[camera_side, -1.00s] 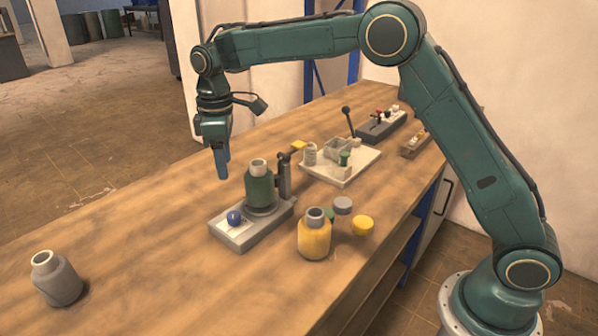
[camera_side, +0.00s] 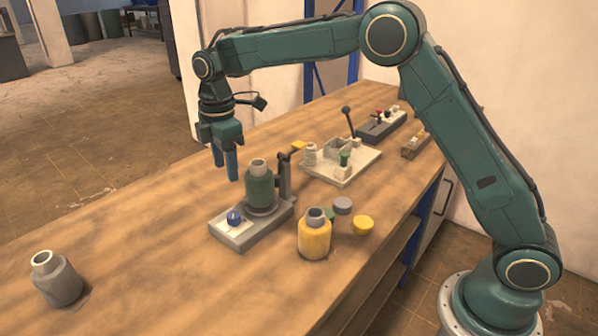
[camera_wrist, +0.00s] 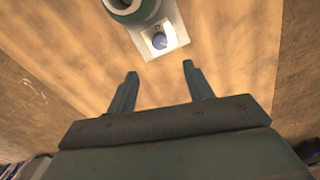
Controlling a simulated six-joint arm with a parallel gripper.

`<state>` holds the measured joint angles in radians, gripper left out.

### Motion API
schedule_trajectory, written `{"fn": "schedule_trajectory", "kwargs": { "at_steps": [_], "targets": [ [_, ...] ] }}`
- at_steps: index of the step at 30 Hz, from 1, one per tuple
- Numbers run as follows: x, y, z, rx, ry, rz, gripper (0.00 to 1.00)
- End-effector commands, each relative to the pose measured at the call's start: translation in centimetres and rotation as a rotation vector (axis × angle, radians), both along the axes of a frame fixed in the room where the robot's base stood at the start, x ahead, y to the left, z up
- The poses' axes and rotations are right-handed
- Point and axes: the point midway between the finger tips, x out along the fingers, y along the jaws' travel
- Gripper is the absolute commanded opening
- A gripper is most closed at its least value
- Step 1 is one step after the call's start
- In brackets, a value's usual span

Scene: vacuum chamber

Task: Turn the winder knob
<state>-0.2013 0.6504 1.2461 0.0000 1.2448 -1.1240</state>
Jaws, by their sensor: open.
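The winder knob (camera_side: 234,217) is a small blue knob with a light mark on a white plate, at the front end of a grey base (camera_side: 238,236). A green bottle with a grey neck (camera_side: 260,187) stands upright on the same base behind the knob. My gripper (camera_side: 225,168) points down, open and empty, above the table to the left of the bottle, higher than the knob and apart from it. In the wrist view the open fingers (camera_wrist: 160,82) show with bare table between them, and the blue knob (camera_wrist: 160,41) lies beyond the fingertips.
A yellow bottle (camera_side: 314,239) stands right of the base, beside a grey lid (camera_side: 343,205) and a yellow lid (camera_side: 363,225). A grey bottle (camera_side: 57,280) is at the front left. A white tray (camera_side: 345,176) with parts and a lever box (camera_side: 381,128) are farther back.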

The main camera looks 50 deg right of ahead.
Motion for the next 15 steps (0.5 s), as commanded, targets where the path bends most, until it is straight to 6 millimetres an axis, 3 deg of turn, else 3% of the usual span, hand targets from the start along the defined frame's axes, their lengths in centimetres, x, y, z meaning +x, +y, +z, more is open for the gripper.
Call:
{"fn": "schedule_trajectory", "kwargs": {
  "at_steps": [8,15],
  "targets": [
    [0.0,0.0,-1.7,0.0,0.003,-0.002,0.52],
    [0.0,0.0,-4.8,-0.001,0.004,-0.002,0.52]
  ]
}}
